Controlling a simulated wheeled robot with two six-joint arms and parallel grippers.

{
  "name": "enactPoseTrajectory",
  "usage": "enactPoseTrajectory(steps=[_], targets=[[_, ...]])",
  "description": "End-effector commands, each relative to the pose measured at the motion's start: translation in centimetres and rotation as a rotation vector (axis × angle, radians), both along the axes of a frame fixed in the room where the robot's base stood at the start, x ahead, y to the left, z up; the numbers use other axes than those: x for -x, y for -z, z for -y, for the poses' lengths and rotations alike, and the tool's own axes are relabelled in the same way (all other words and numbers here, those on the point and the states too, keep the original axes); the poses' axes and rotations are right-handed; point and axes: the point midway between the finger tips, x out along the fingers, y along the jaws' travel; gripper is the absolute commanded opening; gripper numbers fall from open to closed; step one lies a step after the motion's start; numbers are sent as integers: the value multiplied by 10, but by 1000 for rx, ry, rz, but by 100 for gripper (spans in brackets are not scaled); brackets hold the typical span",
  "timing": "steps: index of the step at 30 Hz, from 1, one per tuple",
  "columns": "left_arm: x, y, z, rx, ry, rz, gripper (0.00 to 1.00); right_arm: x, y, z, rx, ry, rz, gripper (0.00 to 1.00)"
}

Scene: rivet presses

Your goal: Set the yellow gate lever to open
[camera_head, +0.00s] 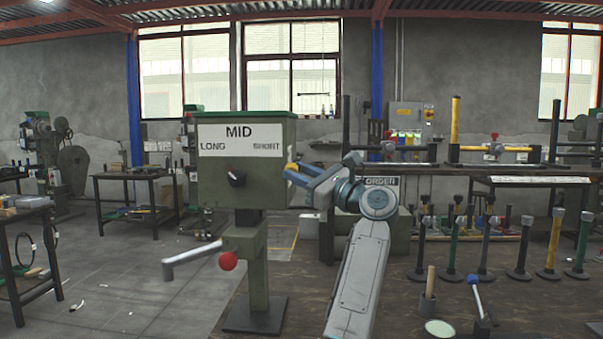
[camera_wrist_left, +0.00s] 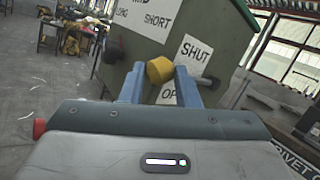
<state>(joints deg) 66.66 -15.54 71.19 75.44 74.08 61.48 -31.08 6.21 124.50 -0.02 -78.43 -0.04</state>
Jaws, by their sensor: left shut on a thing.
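The green press box (camera_head: 238,188) carries the yellow gate lever on its right side. The lever's yellow end (camera_head: 291,167) shows at the tips of my left gripper (camera_head: 300,178). In the left wrist view the yellow end (camera_wrist_left: 160,70) sits between the two blue fingers of my left gripper (camera_wrist_left: 159,86), which is shut on it. A white SHUT label (camera_wrist_left: 195,54) is to its upper right; a lower label (camera_wrist_left: 168,96) reading "OP" is partly hidden by a finger. The lever's shaft is mostly hidden. My right gripper is in neither view.
The box front has a black selector knob (camera_head: 236,177) and MID, LONG, SHORT markings. Several posts stand on the bench at right, with a blue-handled lever (camera_head: 474,286) in front.

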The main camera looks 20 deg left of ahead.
Motion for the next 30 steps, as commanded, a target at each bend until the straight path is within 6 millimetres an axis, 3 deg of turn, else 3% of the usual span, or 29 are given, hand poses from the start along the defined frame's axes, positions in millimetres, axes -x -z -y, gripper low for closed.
enactPoseTrajectory(steps=[11,12,15,25,30], targets=[[-1,4,-1,3,-2,-7,0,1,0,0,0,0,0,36],[-1,4,-1,3,-2,-7,32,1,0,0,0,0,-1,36],[-1,3,-1,2,-2,-5,50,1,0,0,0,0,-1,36],[0,3,2,1,0,-2,50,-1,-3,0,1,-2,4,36],[5,10,23,3,3,-4,50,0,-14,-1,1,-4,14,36]])
